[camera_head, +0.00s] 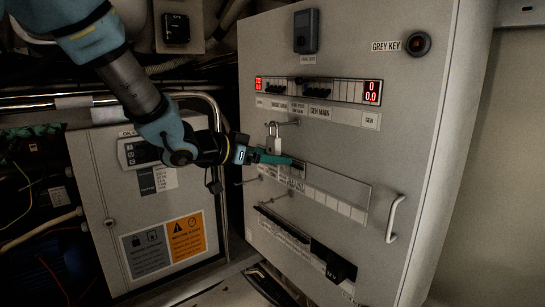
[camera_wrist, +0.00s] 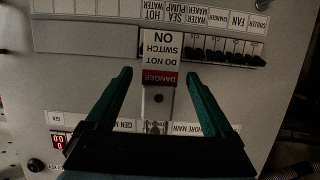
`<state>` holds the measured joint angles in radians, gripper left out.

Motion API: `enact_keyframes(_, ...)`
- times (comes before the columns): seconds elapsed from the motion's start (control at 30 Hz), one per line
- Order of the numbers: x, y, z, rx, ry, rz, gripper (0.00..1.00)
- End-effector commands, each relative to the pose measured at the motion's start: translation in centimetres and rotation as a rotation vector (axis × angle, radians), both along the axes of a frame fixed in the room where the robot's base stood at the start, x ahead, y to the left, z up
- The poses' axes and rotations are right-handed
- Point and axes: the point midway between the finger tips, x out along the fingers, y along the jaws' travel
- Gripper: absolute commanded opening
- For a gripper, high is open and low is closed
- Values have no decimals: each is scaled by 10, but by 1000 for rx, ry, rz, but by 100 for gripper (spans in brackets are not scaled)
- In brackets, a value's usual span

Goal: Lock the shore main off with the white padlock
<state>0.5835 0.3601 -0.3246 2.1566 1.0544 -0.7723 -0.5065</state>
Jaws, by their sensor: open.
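The white padlock (camera_head: 274,144) hangs upright, shackle up, by a short peg below the upper breaker row on the grey panel. In the wrist view, which is upside down, its pale body (camera_wrist: 157,103) shows between my fingers, with a red and white DANGER DO NOT SWITCH ON tag (camera_wrist: 160,58) at it. My gripper (camera_head: 282,159) is open at the padlock, with teal fingers on either side of padlock and tag in the wrist view (camera_wrist: 158,74). No finger contact is clear. The SHORE MAIN label (camera_wrist: 187,128) is partly covered by my gripper; its switch is hidden there.
The GEN MAIN label (camera_head: 319,111) is right of the padlock. A lower breaker row (camera_head: 282,224), a black box (camera_head: 333,262) and a handle (camera_head: 393,218) stand out from the panel. A grey cabinet (camera_head: 95,190) is at left.

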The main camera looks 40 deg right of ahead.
Motion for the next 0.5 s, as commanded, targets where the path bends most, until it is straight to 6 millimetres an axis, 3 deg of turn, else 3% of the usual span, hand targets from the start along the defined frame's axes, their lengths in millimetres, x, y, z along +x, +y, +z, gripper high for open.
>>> enact_keyframes(0.5,6,85,27,-1,-2,3,87)
